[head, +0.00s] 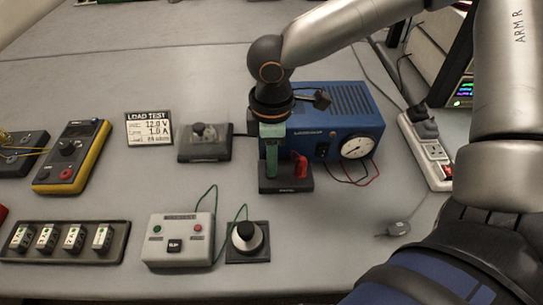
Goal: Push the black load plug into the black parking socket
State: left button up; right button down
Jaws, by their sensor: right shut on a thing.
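My right gripper (272,168) points down over the left half of the black parking socket (286,188), a low block in front of the blue supply. It is shut, with the black load plug between its greenish fingers. The fingers hide nearly all of the plug, so I cannot tell how deep it sits in the socket. A red plug (301,166) stands upright at the right side of the same block, close beside the fingers. My left gripper is not in view.
The blue supply (345,112) with a round gauge stands close behind the socket. A grey box with buttons (177,240) and a black-based knob (247,241) are in front. A power strip (430,150) lies to the right.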

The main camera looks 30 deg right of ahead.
jog(key=shift+p, duration=0.3)
jog(key=shift+f, duration=0.15)
dwell(0.5)
jog(key=c, duration=0.6)
grip_release()
notch_tip(320, 180, up, 12)
jog(key=p, duration=0.1)
jog(key=shift+r+p, duration=0.25)
jog(key=shift+p, duration=0.05)
